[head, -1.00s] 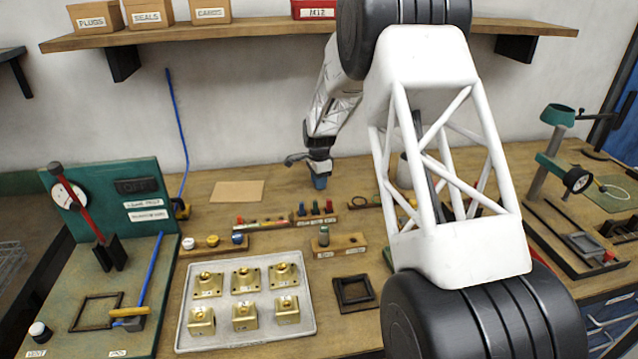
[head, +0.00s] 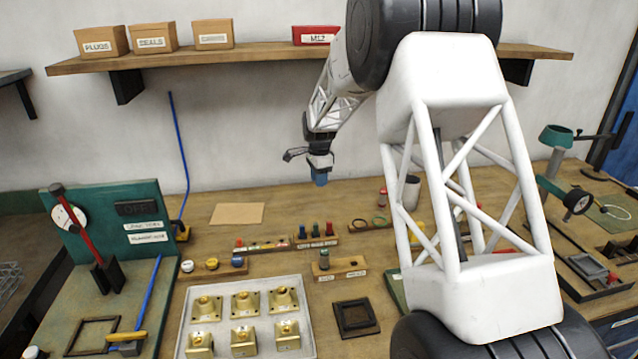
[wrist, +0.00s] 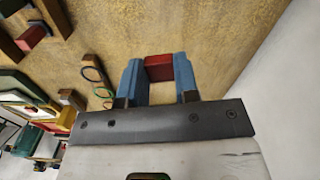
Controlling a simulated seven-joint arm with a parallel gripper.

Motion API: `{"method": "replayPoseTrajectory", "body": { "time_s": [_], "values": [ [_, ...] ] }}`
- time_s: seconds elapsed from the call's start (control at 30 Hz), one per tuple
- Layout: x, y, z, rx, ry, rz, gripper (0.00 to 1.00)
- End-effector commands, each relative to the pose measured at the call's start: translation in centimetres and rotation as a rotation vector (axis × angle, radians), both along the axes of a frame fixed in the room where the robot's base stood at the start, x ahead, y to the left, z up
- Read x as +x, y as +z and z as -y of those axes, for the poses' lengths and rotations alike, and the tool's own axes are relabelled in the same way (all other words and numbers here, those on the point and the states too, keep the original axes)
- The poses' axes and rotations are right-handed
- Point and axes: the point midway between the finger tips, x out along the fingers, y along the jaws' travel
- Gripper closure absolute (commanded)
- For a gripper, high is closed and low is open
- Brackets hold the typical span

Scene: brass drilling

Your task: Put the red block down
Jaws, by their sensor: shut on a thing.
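My gripper (head: 320,178) hangs in the air above the back of the workbench (head: 285,205), in front of the wall. In the wrist view its two blue fingers (wrist: 158,80) are shut on the red block (wrist: 158,68), which sits between the fingertips. The wooden bench top lies below the block in that view, with clear space around it. In the head view I cannot make out the red block at the fingertips.
A tan sheet (head: 237,214) lies on the bench to the left. Small racks with coloured pieces (head: 315,236) stand below the gripper. A tray of brass parts (head: 300,342) is nearer. A shelf with boxes (head: 270,56) runs above. Bare wood lies between sheet and racks.

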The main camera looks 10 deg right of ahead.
Motion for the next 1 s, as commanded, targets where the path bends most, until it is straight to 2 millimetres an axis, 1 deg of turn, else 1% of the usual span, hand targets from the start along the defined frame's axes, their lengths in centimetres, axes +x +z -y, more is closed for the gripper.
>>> {"method": "replayPoseTrajectory", "body": {
  "time_s": [0.77,0.87,1.0],
  "values": [
    [0.0,0.0,0.1,0.000,0.000,0.000,0.95],
    [-0.3,0.1,0.4,0.000,0.000,0.000,0.95],
    [-1.1,0.4,1.5,0.000,0.003,0.001,0.95]
  ]
}}
